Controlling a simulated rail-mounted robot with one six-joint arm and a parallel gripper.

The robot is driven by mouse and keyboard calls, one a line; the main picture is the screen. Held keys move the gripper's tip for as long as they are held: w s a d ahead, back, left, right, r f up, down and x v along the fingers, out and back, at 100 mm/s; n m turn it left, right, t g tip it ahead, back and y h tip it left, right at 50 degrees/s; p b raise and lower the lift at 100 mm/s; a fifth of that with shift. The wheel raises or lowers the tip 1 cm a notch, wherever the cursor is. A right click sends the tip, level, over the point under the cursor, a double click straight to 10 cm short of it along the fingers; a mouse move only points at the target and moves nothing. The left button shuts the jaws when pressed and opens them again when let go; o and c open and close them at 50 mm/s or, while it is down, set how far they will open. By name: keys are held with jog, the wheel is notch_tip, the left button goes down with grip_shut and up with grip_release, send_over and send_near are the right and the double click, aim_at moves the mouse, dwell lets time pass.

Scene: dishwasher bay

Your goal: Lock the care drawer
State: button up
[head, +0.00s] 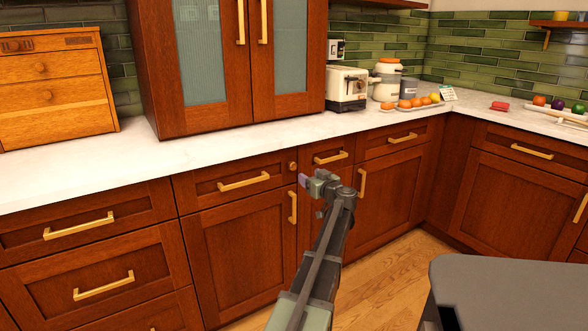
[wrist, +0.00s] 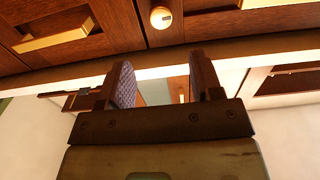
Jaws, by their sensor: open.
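A drawer (head: 215,188) with a brass bar handle (head: 243,181) has a small round brass lock knob (head: 292,166) at its right end. I see no name on it, so I cannot confirm it is the care drawer. Its front looks flush and closed. In the wrist view the knob (wrist: 161,17) shows at the top, with a small dark mark on its face; whether it is locked I cannot tell. My gripper (head: 309,182) is open and empty, a little below and right of the knob. In the wrist view its two fingers (wrist: 165,82) stand apart, clear of the knob.
A narrower drawer (head: 320,155) with its own handle is just right of the knob. A vertical door handle (head: 293,207) sits below it. The counter edge runs above the drawers. A grey surface (head: 510,285) fills the lower right. The wooden floor (head: 385,275) is clear.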

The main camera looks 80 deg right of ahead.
aim_at(294, 166)
jog(key=x, duration=1)
jog(key=shift+w+d, duration=0.2)
jog(key=shift+w, duration=0.15)
grip_shut()
